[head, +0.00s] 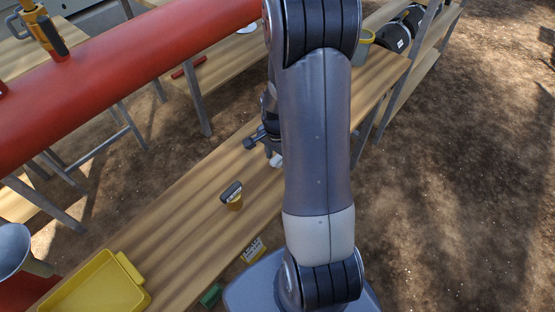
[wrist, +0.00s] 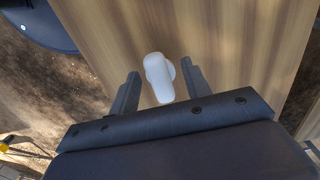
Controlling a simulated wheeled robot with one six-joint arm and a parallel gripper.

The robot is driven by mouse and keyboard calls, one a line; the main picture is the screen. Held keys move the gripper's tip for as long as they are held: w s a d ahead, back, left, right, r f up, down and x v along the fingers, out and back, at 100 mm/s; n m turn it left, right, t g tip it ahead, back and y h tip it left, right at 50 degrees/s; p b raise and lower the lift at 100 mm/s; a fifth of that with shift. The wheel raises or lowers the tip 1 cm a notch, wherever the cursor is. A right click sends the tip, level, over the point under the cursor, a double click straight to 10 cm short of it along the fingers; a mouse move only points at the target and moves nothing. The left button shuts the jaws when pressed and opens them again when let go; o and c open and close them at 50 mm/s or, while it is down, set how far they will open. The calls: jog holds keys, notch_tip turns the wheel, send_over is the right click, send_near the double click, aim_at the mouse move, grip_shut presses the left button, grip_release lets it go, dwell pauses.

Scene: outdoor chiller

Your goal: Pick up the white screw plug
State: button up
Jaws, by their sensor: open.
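The white screw plug (wrist: 159,78) lies on the wooden bench top (wrist: 220,40) in the wrist view. It is a smooth white piece with a rounded end and a round part showing behind it. My gripper (wrist: 158,82) is open, with one finger on each side of the plug and a gap visible on both sides. I cannot tell how far the fingertips are above the bench. In the head view, a small part of the white plug (head: 276,160) shows beside my arm, under my gripper (head: 270,150), which my arm partly hides.
A yellow and dark handled item (head: 233,196) stands on the bench nearer me. A yellow tray (head: 97,292) sits at the bench's near left end. A thick red pipe (head: 120,75) crosses the upper left. A yellow-rimmed container (head: 362,46) stands at the far end.

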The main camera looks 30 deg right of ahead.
aim_at(278, 157)
jog(key=shift+f, duration=0.7)
jog(key=shift+c, duration=0.3)
jog(key=c, duration=0.8)
jog(key=shift+r, duration=0.1)
notch_tip(278, 157, up, 10)
jog(key=shift+f+p, duration=0.1)
jog(key=shift+p, duration=0.55)
